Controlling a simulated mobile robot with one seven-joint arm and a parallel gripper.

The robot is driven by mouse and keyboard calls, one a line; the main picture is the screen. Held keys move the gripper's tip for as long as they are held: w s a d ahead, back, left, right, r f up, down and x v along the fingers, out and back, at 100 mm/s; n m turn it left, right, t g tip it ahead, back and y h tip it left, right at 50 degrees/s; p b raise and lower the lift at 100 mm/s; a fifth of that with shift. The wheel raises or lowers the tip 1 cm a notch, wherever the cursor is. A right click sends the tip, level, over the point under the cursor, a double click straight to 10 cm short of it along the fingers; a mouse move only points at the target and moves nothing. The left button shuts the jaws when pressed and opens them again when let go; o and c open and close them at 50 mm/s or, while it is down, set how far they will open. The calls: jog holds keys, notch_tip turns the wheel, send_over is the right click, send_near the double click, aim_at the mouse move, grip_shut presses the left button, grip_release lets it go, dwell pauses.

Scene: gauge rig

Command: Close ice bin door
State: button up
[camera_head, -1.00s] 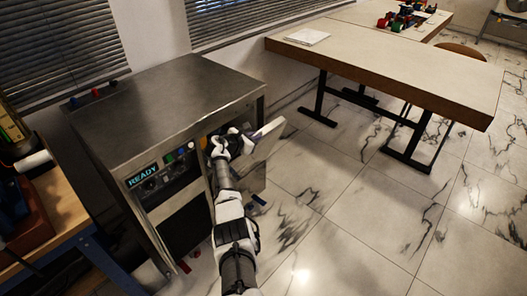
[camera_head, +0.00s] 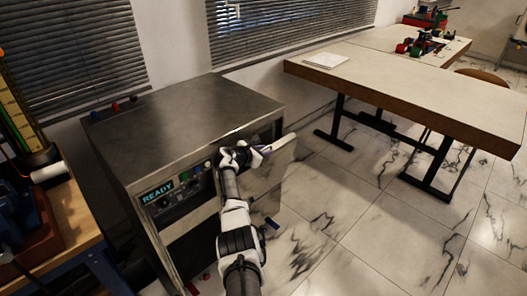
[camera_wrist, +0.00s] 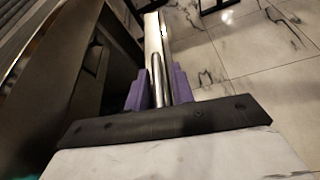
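The ice machine (camera_head: 190,115) is a steel cabinet with a lit READY panel on its front. Its ice bin door (camera_head: 275,169), a pale panel, stands swung outward at the right side of the front opening. My gripper (camera_head: 262,149) is at the door's upper part. In the wrist view, my gripper's purple fingers (camera_wrist: 160,88) lie on either side of a round metal bar (camera_wrist: 157,72), with the door's pale edge (camera_wrist: 153,32) beyond. I cannot tell whether the fingers press on the bar. The bin's inside is mostly hidden behind my arm.
A pale table (camera_head: 400,85) with black legs stands at the right, beyond a strip of free marble floor (camera_head: 345,215). A wooden workbench (camera_head: 75,215) with tools is close on the left. Small dark and red items lie on the floor near the machine.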

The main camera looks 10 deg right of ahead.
jog(key=shift+o, duration=0.5)
jog(key=shift+a+r, duration=0.1)
jog(key=shift+s+a+r, duration=0.15)
jog(key=shift+s+a, duration=0.05)
jog(key=shift+s, duration=0.05)
jog(key=p+v, duration=0.1)
jog(key=v, duration=1.2)
